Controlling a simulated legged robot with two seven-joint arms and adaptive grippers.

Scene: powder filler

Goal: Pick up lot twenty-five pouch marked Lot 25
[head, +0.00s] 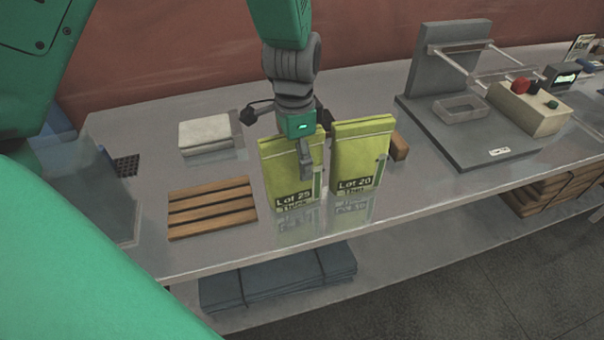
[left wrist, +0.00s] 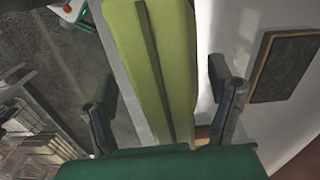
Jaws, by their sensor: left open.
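Two yellow-green pouches stand upright side by side on the table in the head view. The left one, the Lot 25 pouch (head: 277,165), has a dark label whose last digit is slightly blurred. The right pouch (head: 358,150) reads Lot 20. My left gripper (head: 308,152) is open at the Lot 25 pouch's upper right part, with one finger in front of it; the other finger is partly hidden behind. In the left wrist view the pouch (left wrist: 135,45) lies between the two spread fingers (left wrist: 165,108), with gaps on both sides. My right gripper is not in view.
A wooden slatted rack (head: 212,207) lies left of the pouches, and a folded white cloth (head: 206,133) behind it. A grey machine (head: 455,130) with a control box (head: 530,107) stands to the right. Dark folded sheets (head: 278,278) lie on the lower shelf.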

